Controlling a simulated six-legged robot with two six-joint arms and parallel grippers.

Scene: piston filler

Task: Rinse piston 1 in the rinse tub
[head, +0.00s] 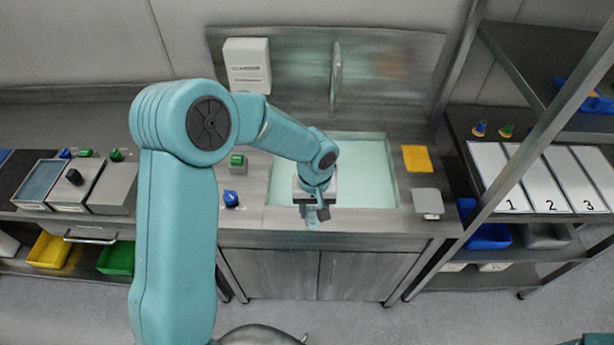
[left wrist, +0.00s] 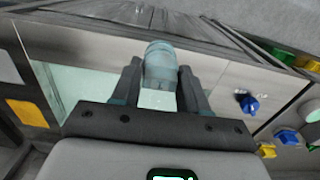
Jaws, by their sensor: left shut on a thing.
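The rinse tub (head: 365,165) is a rectangular basin of pale green water set in the steel counter; part of it shows in the left wrist view (left wrist: 55,82). My left gripper (head: 318,212) is over the tub's front edge. In the left wrist view its fingers are shut on a pale blue-grey cylinder with a rounded end, which looks like the piston (left wrist: 159,64). No number shows on it. In the head view the gripper and wrist mostly hide it, and its height above the tub is unclear. My right gripper is out of view.
A faucet (head: 336,75) stands behind the tub. A blue knob (head: 231,198) and green button (head: 237,160) are left of it. A yellow cloth (head: 416,158) and grey plate (head: 427,202) lie right. A rack at right holds white mats numbered 1 (head: 497,180), 2 and 3.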

